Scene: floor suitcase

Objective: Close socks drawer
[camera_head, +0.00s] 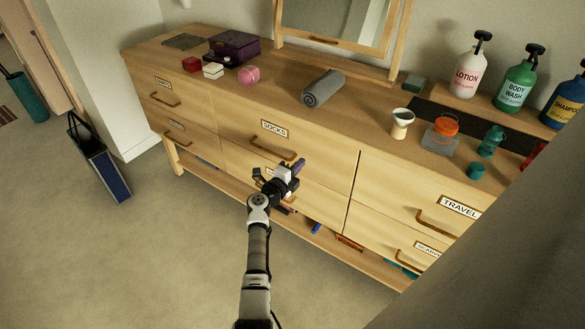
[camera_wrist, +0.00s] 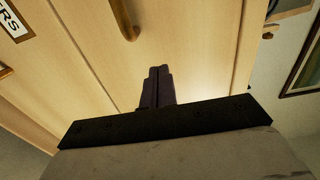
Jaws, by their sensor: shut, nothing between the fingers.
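The socks drawer (camera_head: 318,162) is in the top row of the wooden dresser, in the middle of the head view. It has a SOCKS label (camera_head: 274,129) and a bronze handle (camera_head: 273,152). Its front looks about flush with the dresser, with no clear gap at its top edge. My gripper (camera_head: 297,166) is in front of the drawer, just right of and below the handle. In the wrist view my gripper (camera_wrist: 158,86) is shut and empty, pointing at a wooden front. Whether the tips touch the wood cannot be told.
The dresser top (camera_head: 300,122) holds a rolled grey towel (camera_head: 323,88), a purple box (camera_head: 234,47), a cup (camera_head: 402,123) and bottles. The TRAVEL drawer (camera_head: 400,205) is to the right. The floor in front is clear.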

